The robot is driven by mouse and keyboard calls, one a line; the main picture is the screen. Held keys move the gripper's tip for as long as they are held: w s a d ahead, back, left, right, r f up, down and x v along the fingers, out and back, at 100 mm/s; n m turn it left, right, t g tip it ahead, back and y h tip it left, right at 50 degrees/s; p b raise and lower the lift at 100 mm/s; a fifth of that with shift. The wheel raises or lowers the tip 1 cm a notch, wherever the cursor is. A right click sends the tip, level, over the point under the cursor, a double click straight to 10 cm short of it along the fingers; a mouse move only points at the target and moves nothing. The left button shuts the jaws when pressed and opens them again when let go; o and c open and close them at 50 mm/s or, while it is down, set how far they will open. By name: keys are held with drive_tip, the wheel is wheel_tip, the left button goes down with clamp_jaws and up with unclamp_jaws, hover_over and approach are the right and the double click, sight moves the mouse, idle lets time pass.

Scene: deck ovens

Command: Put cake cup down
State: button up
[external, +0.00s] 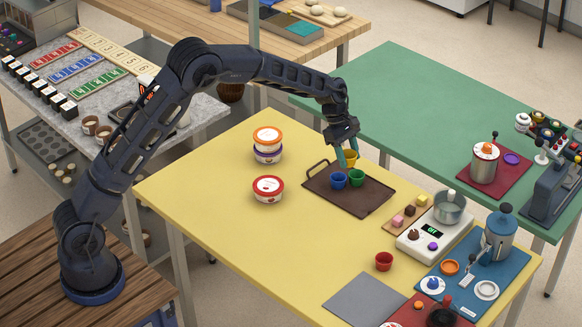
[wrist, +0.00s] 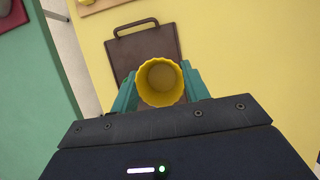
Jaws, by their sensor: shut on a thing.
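My gripper (external: 347,157) is shut on a yellow cake cup (external: 351,157), at the back right of a dark brown tray on the yellow table. In the wrist view the yellow cup (wrist: 161,82) is upright, open side up and empty, between the two teal fingers (wrist: 160,90). The brown tray (external: 364,201) holds a blue cup (external: 338,179) and a green cup (external: 357,177) side by side, just in front of the yellow one. The tray (wrist: 125,51) also shows beneath the cup in the wrist view. I cannot tell whether the yellow cup touches the tray. A red cup (external: 384,261) stands apart nearer the front.
Lidded tubs (external: 268,189) stand left of the tray. A white scale (external: 425,238) with a pot (external: 449,208) and a small board of coloured cubes (external: 405,213) lie to its right. A grey mat (external: 364,299) is bare. The table's left front is clear.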

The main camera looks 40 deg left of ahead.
sight(349, 201)
wheel_tip(349, 201, down, 14)
drive_tip(key=shift+r, duration=0.1)
idle(0.5)
drive_tip(key=o, duration=1)
drive_tip(key=shift+c, duration=0.2)
